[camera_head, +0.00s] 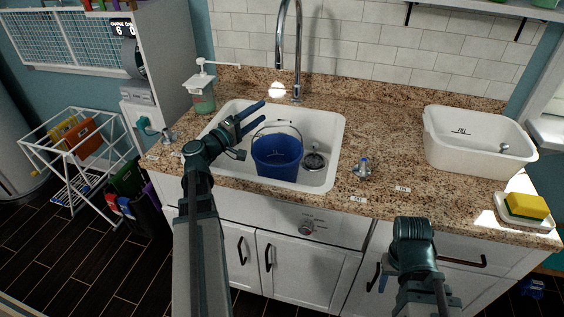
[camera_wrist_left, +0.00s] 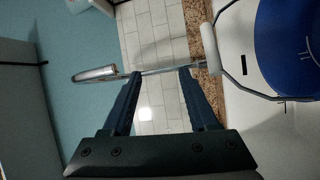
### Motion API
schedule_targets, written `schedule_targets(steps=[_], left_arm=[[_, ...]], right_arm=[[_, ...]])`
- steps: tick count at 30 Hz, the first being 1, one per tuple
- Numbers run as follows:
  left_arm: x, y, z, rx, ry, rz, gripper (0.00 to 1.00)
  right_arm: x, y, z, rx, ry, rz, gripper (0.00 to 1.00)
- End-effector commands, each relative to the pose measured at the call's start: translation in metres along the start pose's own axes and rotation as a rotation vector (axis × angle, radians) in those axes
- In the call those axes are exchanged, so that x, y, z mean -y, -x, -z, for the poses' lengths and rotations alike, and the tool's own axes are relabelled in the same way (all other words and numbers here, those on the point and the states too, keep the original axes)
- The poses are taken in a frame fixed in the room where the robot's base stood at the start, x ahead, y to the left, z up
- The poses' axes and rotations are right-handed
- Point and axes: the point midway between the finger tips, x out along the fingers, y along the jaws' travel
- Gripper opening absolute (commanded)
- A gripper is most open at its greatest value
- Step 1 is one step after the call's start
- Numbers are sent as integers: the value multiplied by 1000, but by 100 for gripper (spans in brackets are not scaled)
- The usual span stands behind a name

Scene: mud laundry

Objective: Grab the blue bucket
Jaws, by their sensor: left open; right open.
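The blue bucket (camera_head: 277,157) stands upright in the white sink basin (camera_head: 325,125), with its thin wire handle raised in an arch above the rim. In the left wrist view the bucket (camera_wrist_left: 290,40) is at the upper right, with its handle and pale grip reaching toward the fingers. My left gripper (camera_head: 262,111) is open and empty, above the left part of the sink, up and left of the bucket. In the left wrist view its fingers (camera_wrist_left: 161,73) are spread with nothing between them. My right gripper (camera_head: 384,278) is low in front of the cabinets, mostly hidden behind its wrist.
A tall faucet (camera_head: 297,50) rises behind the sink. A soap dispenser (camera_head: 203,92) stands at the sink's back left. A small tap-like fitting (camera_head: 363,168), a white tub (camera_head: 478,142) and a yellow sponge (camera_head: 526,206) are on the right counter. The drain (camera_head: 314,162) lies right of the bucket.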

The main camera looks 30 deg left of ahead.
Motion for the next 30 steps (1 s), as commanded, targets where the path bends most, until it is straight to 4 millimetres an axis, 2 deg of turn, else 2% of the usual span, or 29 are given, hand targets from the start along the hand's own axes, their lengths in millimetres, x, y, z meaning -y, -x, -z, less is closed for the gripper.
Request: schedule_targets(steps=[8, 24, 27, 30], left_arm=[[16, 2, -3, 1, 0, 1, 60], [85, 11, -13, 1, 0, 1, 60], [78, -2, -12, 3, 0, 1, 60], [79, -3, -12, 1, 0, 1, 60]], right_arm=[[2, -16, 1, 0, 0, 0, 50], [8, -86, 5, 0, 1, 0, 50], [8, -78, 4, 0, 1, 0, 50], [8, -78, 4, 0, 1, 0, 50]])
